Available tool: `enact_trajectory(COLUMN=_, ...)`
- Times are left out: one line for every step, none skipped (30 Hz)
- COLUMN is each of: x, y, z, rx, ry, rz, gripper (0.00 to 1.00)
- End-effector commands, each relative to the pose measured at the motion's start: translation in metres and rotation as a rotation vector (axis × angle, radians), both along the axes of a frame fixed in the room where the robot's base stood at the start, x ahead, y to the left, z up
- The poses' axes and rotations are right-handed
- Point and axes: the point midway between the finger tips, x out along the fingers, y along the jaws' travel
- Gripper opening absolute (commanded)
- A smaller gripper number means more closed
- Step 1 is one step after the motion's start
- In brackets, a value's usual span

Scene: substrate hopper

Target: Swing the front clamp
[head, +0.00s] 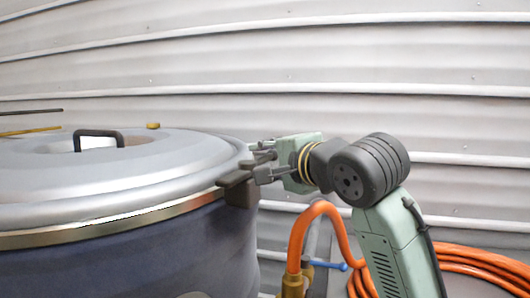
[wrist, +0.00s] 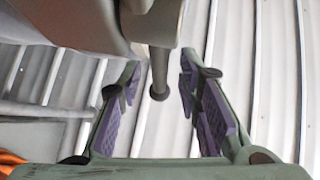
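The hopper (head: 95,250) is a large dark blue drum with a domed grey lid (head: 160,160) and a brass-coloured rim. A dark clamp (head: 238,188) sits on the rim at its right side. My gripper (head: 258,168) is right beside this clamp. In the wrist view my gripper (wrist: 160,85) is open, with purple pads on both fingers. A thin grey clamp handle (wrist: 159,70) with a rounded end reaches between the fingers, with a gap on each side. The clamp's body (wrist: 152,22) is at the top of that view. The far side of the hopper is hidden.
The lid carries a dark handle (head: 98,138) and a small brass knob (head: 153,125). An orange hose (head: 312,213) rises at the lower middle, with more coils (head: 480,265) at the right. A blue-handled valve (head: 330,265) is below the arm. A corrugated wall (head: 400,70) stands behind.

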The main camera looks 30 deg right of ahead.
Motion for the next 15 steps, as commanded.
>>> enact_trajectory(x=0.0041, y=-0.0005, z=0.0003, rx=0.001, ry=0.001, rz=0.0, gripper=0.31)
enact_trajectory(x=0.0058, y=-0.0006, z=-0.0004, rx=0.0, ry=0.001, rz=0.0, gripper=0.31)
enact_trajectory(x=0.0077, y=-0.0007, z=-0.0011, rx=0.0, ry=0.001, rz=0.0, gripper=0.31)
enact_trajectory(x=0.0086, y=-0.0008, z=-0.0015, rx=0.0, ry=0.001, rz=0.0, gripper=0.31)
enact_trajectory(x=0.0093, y=-0.0009, z=-0.0017, rx=0.0, ry=0.0, rz=0.0, gripper=0.31)
enact_trajectory(x=0.0098, y=-0.0009, z=-0.0019, rx=0.0, ry=0.0, rz=-0.001, gripper=0.31)
enact_trajectory(x=0.01, y=-0.0008, z=-0.0021, rx=0.0, ry=0.0, rz=-0.001, gripper=0.31)
enact_trajectory(x=0.0099, y=-0.0009, z=-0.0022, rx=0.0, ry=0.0, rz=-0.001, gripper=0.31)
enact_trajectory(x=0.0098, y=-0.0009, z=-0.0022, rx=0.0, ry=0.0, rz=-0.001, gripper=0.31)
enact_trajectory(x=0.0097, y=-0.0009, z=-0.0022, rx=0.0, ry=0.0, rz=-0.001, gripper=0.31)
enact_trajectory(x=0.0097, y=-0.0009, z=-0.0022, rx=0.0, ry=0.0, rz=-0.001, gripper=0.31)
enact_trajectory(x=0.0097, y=-0.0009, z=-0.0022, rx=0.0, ry=0.0, rz=0.0, gripper=0.31)
enact_trajectory(x=0.0096, y=-0.0008, z=-0.0022, rx=0.0, ry=0.0, rz=0.0, gripper=0.29)
enact_trajectory(x=0.0096, y=-0.0008, z=-0.0022, rx=0.0, ry=0.0, rz=0.0, gripper=0.27)
enact_trajectory(x=0.0096, y=-0.0007, z=-0.0021, rx=0.0, ry=0.0, rz=0.0, gripper=0.25)
